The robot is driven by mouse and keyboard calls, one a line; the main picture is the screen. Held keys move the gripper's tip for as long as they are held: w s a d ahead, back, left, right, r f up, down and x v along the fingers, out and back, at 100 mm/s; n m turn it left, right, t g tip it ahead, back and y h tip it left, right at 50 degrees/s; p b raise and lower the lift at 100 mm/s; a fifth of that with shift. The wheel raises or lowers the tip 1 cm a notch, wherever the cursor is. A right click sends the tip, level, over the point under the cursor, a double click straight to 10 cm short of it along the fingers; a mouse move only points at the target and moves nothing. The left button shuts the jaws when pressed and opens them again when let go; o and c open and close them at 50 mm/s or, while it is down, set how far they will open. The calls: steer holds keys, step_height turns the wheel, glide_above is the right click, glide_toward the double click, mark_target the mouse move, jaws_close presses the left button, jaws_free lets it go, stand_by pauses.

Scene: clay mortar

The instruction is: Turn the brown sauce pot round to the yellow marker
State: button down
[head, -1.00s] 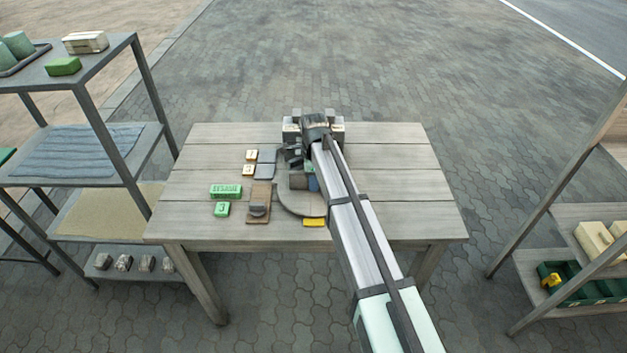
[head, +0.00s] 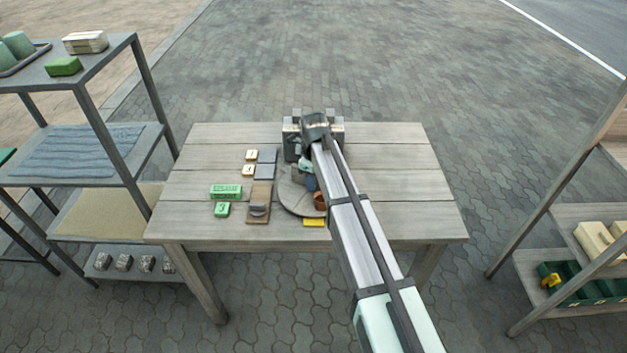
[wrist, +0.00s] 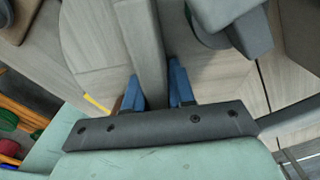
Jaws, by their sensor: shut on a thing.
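A round grey turntable (head: 290,197) lies on the table, partly hidden by my arm. The brown sauce pot (head: 320,201) shows at its right front, beside my arm and just behind the yellow marker (head: 314,222). A blue pot (head: 311,183) stands behind the brown one. The yellow marker also shows at the left in the wrist view (wrist: 97,103). There my gripper (wrist: 156,88) has its blue fingers on either side of a grey bar (wrist: 145,40) and is shut on it. In the head view my arm largely hides the gripper.
Left of the turntable are a wooden board (head: 258,203), grey tiles (head: 265,164), numbered yellow tags (head: 250,162) and green blocks (head: 225,191). A grey block-like fixture (head: 291,140) stands at the back. The table's right side is clear. Shelves stand on both sides.

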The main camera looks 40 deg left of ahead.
steer(key=shift+w+m, duration=0.1)
steer(key=shift+m, duration=1.6)
steer(key=c, duration=1)
jaws_free()
steer(key=shift+c, duration=0.2)
steer(key=shift+r, duration=0.15)
step_height(320, 180, up, 14)
steer(key=shift+f, duration=0.2)
